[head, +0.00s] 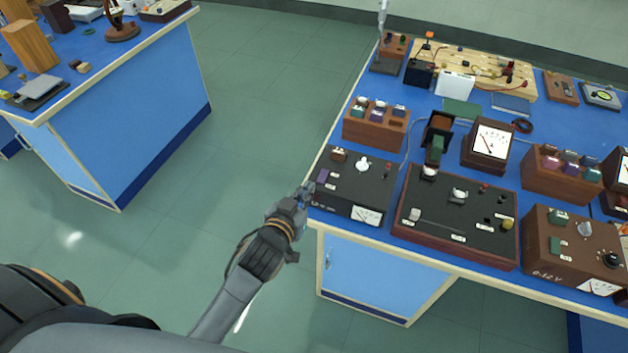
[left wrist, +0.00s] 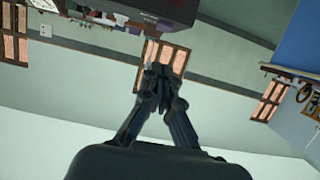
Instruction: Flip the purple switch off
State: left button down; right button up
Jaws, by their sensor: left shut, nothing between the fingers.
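The purple switch (head: 323,175) is small and sits near the left edge of a dark-topped instrument box (head: 345,186) on the blue bench. Whether its lever is up or down is too small to tell. My left gripper (head: 304,192) is at the box's left side, just left of and below the switch. In the left wrist view its fingertips (left wrist: 158,72) are together, with nothing between them. The underside or side of a dark box (left wrist: 180,10) shows above the fingertips there. I cannot tell whether the fingers touch the box. My right gripper is not in view.
A white knob (head: 362,164) and a meter (head: 366,215) are on the same box. A wooden block with several switches (head: 375,131) stands behind it, and a larger dark panel (head: 455,240) stands to its right. Green floor (head: 235,110) is clear left of the bench.

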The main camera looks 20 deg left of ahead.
pick_arm(q)
jog(key=v, duration=0.3)
jog(key=shift+s+f, duration=0.2)
jog(key=shift+s, duration=0.05)
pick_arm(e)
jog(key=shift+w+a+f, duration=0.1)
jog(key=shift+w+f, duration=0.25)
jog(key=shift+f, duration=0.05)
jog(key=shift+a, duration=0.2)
